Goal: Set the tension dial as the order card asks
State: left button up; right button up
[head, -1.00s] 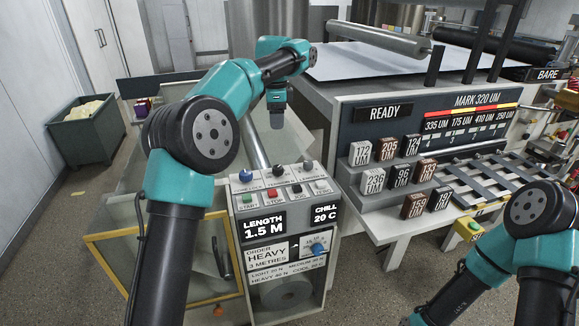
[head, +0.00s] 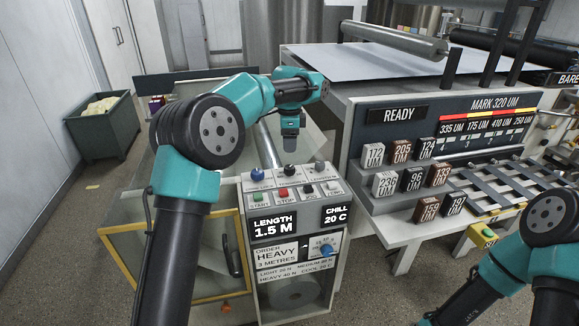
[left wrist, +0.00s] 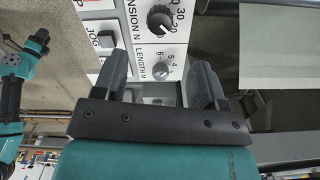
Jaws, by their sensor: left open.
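The black tension dial (head: 290,172) is on top of the control box, between a blue knob and a grey knob.
A blue knob (head: 257,174), a grey knob (head: 320,167) and several push buttons crowd the box top. Marked blocks stand on the shelf (head: 400,205) to the right. My right arm is at the lower right.

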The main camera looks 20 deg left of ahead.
aim_at(289, 167)
pick_arm(q)
notch_tip(289, 167, down, 10)
jog(key=shift+r, duration=0.1)
jog(key=shift+c, duration=0.3)
jog(key=c, duration=0.9)
jog(key=shift+o, duration=0.2)
